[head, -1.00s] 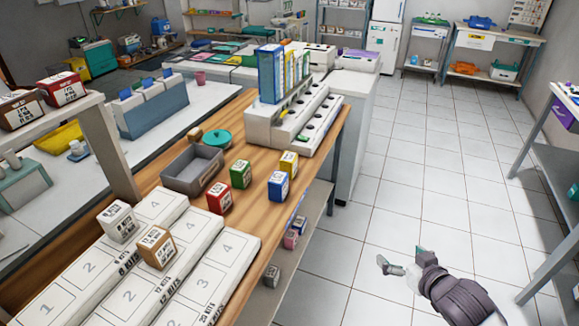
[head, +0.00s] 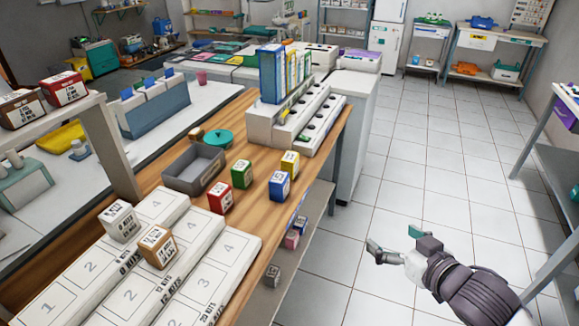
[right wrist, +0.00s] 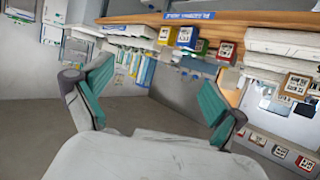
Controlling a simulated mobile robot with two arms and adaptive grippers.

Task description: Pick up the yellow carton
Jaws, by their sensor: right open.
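The yellow carton (head: 289,162) stands upright on the wooden bench, behind the blue carton (head: 279,186) and right of the green carton (head: 241,174). In the right wrist view the yellow carton (right wrist: 167,36) shows near the top, beside the blue carton (right wrist: 187,38). My right gripper (head: 394,241) is open and empty over the floor, to the right of the bench and apart from the cartons. Its spread fingers (right wrist: 157,88) also show in the right wrist view. My left gripper is not in view.
A red carton (head: 220,197) stands near the green one, before a grey bin (head: 195,168). A white rack (head: 296,122) with upright folders is behind the yellow carton. Numbered trays (head: 205,285) hold a white and a brown carton. The tiled floor right of the bench is clear.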

